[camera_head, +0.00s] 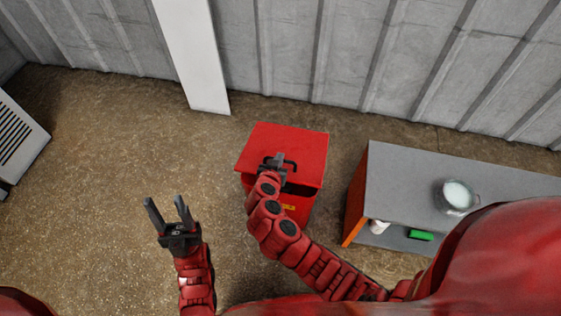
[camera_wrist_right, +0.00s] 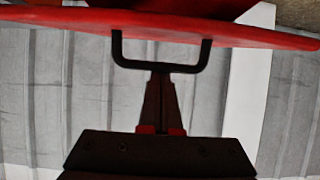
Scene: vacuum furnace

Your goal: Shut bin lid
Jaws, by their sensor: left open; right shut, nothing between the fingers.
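A red bin (camera_head: 296,207) stands on the floor near the wall. Its red lid (camera_head: 290,143) lies over the top, with a dark gap showing under the front edge, so the lid looks partly raised. A black handle (camera_head: 291,166) is on the lid's front edge. My right gripper (camera_head: 277,160) is shut and empty at the handle. In the right wrist view the shut fingertips (camera_wrist_right: 161,75) meet the crossbar of the handle (camera_wrist_right: 160,66); I cannot tell whether they touch it. My left gripper (camera_head: 166,205) is open and empty above the floor, left of the bin.
A grey-topped cabinet (camera_head: 405,179) with an orange side stands right of the bin. It holds a glass jar (camera_head: 457,196), a white cup (camera_head: 379,226) and a green block (camera_head: 421,235). A white post (camera_head: 196,55) stands at the wall.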

